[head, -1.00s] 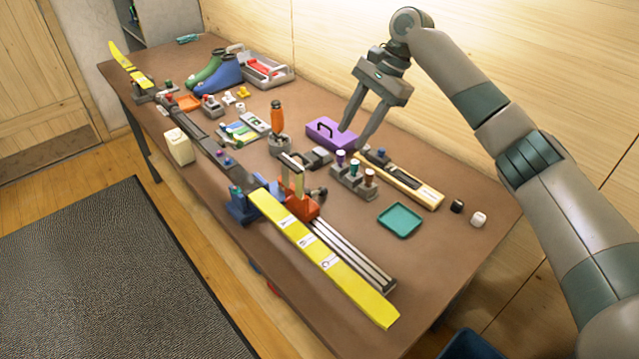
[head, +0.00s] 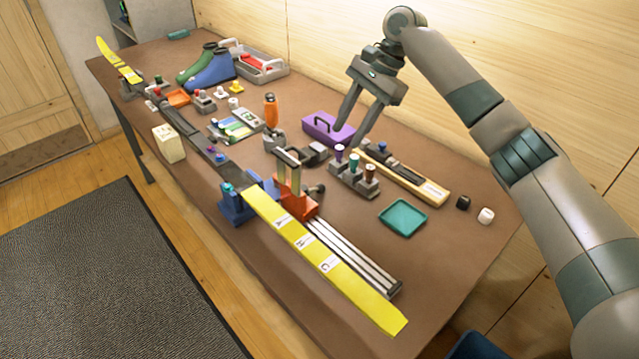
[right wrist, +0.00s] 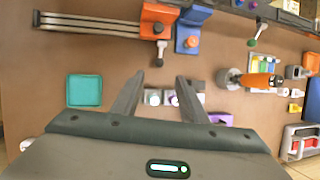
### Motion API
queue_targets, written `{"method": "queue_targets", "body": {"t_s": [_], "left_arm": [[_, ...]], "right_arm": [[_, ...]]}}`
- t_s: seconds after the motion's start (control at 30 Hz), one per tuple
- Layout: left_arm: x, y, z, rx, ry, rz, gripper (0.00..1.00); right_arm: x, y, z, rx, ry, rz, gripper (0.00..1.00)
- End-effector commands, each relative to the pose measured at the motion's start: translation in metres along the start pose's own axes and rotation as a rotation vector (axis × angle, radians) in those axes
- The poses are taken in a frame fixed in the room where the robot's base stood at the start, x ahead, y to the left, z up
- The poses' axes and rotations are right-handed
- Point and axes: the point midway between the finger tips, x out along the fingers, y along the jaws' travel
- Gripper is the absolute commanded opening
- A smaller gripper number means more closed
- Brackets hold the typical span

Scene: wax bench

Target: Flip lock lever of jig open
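What I take for the jig is an orange block (head: 297,204) on grey rails (head: 350,253), beside the yellow ski. An upright metal frame-like lever (head: 289,170) stands on the block, and a dark knob sticks out at its side. The orange block (right wrist: 157,22) is at the top of the right wrist view, with the knob (right wrist: 159,60) pointing down. My right gripper (head: 347,138) is open and empty, above the bench behind and to the right of the jig, near the bottle holder. Both its fingers (right wrist: 158,92) show in the right wrist view, apart. My left gripper is not in view.
A yellow ski (head: 330,265) lies along the bench, with a blue clamp (head: 237,207) next to the jig. A bottle holder (head: 352,180), a purple box (head: 325,130), an orange-handled tool (head: 271,115) and a teal tray (head: 403,217) stand nearby. Bare bench surrounds the tray.

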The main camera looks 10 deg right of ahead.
Motion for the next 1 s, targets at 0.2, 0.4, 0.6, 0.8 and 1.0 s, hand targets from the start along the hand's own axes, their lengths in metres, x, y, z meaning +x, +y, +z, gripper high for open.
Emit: {"method": "queue_targets", "body": {"t_s": [0.2,0.4,0.6,0.8,1.0], "left_arm": [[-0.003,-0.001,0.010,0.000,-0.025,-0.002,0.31],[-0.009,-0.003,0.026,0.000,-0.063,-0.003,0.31],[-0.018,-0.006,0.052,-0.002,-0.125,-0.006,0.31],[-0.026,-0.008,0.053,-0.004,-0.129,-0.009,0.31],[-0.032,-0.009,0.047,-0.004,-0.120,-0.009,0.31]], "right_arm": [[0.015,0.000,0.000,0.000,-0.001,0.002,0.40],[0.043,0.000,0.001,0.000,-0.001,0.004,0.40],[0.078,0.000,0.002,0.000,-0.002,0.003,0.40],[0.115,0.001,0.001,0.001,-0.001,0.004,0.40],[0.147,0.001,0.001,0.001,-0.001,0.003,0.40]]}}
